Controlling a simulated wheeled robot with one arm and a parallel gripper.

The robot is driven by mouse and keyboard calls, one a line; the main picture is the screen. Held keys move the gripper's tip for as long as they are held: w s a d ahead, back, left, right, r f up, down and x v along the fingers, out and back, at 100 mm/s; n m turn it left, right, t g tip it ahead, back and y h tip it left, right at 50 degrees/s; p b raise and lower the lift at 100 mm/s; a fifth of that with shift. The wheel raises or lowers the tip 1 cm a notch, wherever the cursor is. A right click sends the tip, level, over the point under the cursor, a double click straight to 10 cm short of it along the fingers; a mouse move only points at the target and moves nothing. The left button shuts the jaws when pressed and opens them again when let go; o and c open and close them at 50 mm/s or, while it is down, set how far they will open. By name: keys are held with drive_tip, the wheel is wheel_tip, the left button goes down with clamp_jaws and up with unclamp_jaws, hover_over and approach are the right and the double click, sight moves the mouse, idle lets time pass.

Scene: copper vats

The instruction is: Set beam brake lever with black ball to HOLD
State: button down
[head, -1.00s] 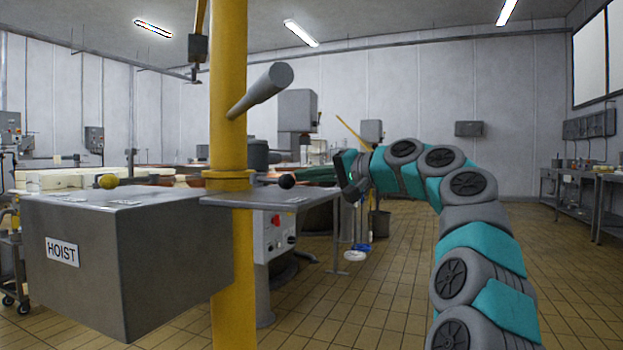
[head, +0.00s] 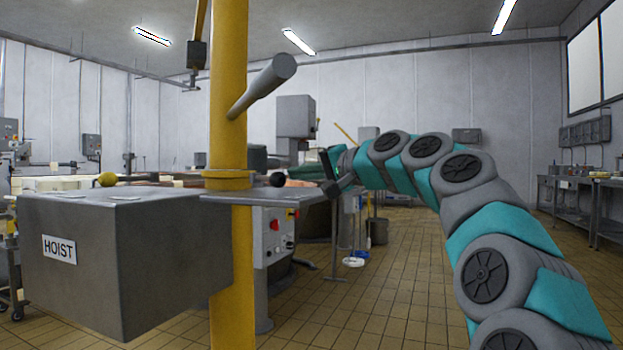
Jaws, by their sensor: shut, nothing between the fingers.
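The black ball (head: 277,180) of the brake lever sits at the top of a grey metal shelf plate (head: 290,196) on the right side of the yellow post (head: 230,120). The lever's rod and any HOLD mark cannot be made out. My gripper (head: 328,172) is to the right of the black ball, apart from it, at about the same height in the picture. It is shut and empty. Its fingers are small and dark here.
A grey box marked HOIST (head: 60,249) with a yellow ball (head: 107,179) on top stands left of the post. A grey bar (head: 262,86) sticks out from the post. A control cabinet (head: 273,235) stands behind. Open tiled floor (head: 390,290) lies to the right.

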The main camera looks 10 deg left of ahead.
drive_tip(key=shift+s+a+m+t+h, duration=0.25)
drive_tip(key=shift+s+m+t+h, duration=0.15)
drive_tip(key=shift+s+h, duration=0.1)
drive_tip(key=shift+f, duration=0.1)
